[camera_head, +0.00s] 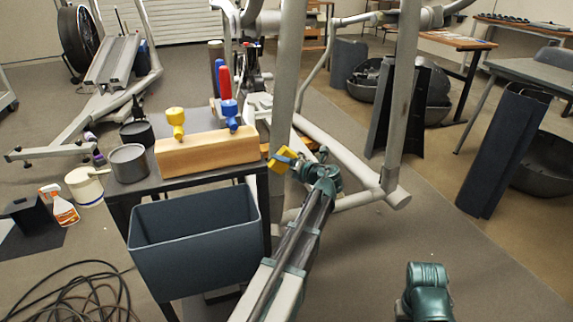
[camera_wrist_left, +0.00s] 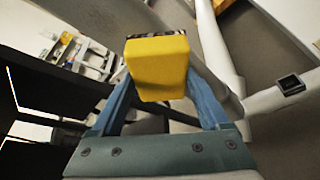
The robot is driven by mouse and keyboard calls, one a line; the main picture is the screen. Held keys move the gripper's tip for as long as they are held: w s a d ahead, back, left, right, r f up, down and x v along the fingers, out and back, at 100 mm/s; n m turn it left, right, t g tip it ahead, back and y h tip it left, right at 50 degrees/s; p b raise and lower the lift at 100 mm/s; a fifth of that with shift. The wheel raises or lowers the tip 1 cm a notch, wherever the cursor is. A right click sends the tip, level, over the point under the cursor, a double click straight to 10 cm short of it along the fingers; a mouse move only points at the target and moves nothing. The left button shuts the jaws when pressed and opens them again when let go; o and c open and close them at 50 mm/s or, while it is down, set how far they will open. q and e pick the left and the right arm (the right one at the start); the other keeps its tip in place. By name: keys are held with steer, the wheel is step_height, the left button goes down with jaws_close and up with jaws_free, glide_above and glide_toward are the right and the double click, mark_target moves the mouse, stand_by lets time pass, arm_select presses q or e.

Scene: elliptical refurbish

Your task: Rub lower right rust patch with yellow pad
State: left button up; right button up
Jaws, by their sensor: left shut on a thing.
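The yellow pad (camera_head: 281,161) is held at the tip of my left gripper (camera_head: 298,165), beside the grey upright tube of the exercise machine (camera_head: 287,75). In the left wrist view the pad (camera_wrist_left: 158,70) sits between the two blue fingers of my left gripper (camera_wrist_left: 160,82), which is shut on it. A thin dark, speckled layer shows along the pad's far edge. Grey tubing lies close behind the pad; I cannot tell whether they touch. I cannot make out the lower right rust patch in either view. My right gripper is out of view.
A dark bench (camera_head: 120,190) left of my left arm carries a wooden block (camera_head: 205,150) with yellow and blue-handled tools, plus a grey tin (camera_head: 129,163). A dark bin (camera_head: 195,240) hangs at its front. Cable (camera_head: 75,290) lies on the floor.

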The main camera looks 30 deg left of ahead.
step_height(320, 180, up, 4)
steer(key=p, duration=0.3)
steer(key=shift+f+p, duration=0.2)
steer(key=shift+p, duration=0.1)
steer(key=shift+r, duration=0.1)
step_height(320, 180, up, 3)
steer(key=p, duration=0.3)
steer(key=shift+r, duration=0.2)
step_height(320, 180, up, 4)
steer(key=p, duration=0.4)
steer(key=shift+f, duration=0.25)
